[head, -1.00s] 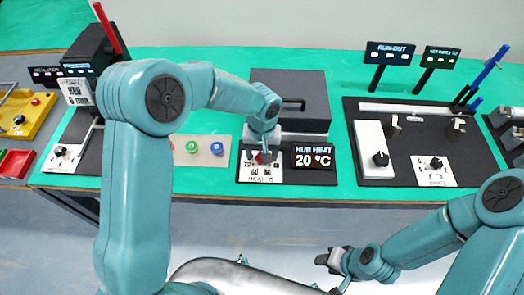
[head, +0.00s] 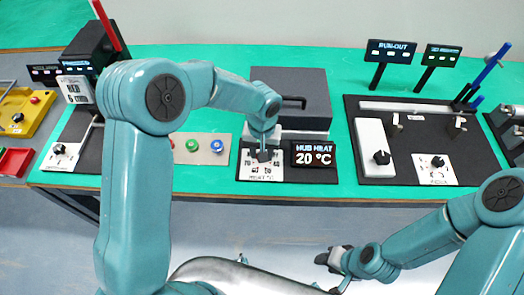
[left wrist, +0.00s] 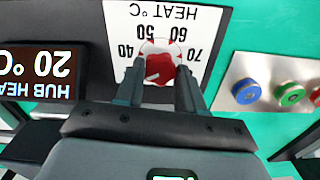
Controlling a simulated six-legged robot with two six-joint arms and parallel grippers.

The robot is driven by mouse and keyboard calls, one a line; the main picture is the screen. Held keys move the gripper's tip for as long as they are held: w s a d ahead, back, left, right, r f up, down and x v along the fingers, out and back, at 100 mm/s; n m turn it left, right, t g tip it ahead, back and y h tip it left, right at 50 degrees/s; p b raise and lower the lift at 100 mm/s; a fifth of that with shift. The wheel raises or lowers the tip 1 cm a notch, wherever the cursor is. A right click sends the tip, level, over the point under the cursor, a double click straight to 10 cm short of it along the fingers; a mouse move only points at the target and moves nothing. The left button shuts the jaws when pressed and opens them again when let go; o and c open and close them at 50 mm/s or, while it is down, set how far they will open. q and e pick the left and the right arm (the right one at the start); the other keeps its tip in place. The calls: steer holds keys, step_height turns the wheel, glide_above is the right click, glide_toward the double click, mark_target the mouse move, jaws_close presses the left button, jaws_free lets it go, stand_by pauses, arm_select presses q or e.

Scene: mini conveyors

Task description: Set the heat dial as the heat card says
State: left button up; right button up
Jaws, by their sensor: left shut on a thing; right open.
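The red heat dial (left wrist: 159,70) sits on a white scale plate (left wrist: 205,20) marked 40, 50, 60 and 70 under the words HEAT °C, upside down in the left wrist view. My left gripper (head: 263,155) is shut on the dial, with a finger on either side in the left wrist view (left wrist: 160,76). I cannot tell for sure where the dial points. The HUB HEAT display (head: 314,154) beside it reads 20 °C. My right gripper (head: 335,260) is open and empty, in front of the table. I cannot make out which card is the heat card.
A printed white card (head: 77,91), too small to read surely, is on the left machine. A button panel (head: 202,149) is left of the dial. A dark box with a handle (head: 292,92) stands behind. A black station (head: 400,165) stands at the right.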

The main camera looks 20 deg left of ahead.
arm_select(q)
steer(key=m+b, duration=0.1)
steer(key=m, duration=0.3)
steer(key=shift+r+m+b, duration=0.15)
steer(key=shift+m+b, duration=0.4)
steer(key=shift+m, duration=1.75)
steer(key=shift+w, duration=0.1)
steer(key=o, duration=1)
steer(key=shift+o, duration=0.2)
step_height(320, 180, up, 16)
steer(key=shift+r, duration=0.15)
steer(key=shift+s, duration=0.2)
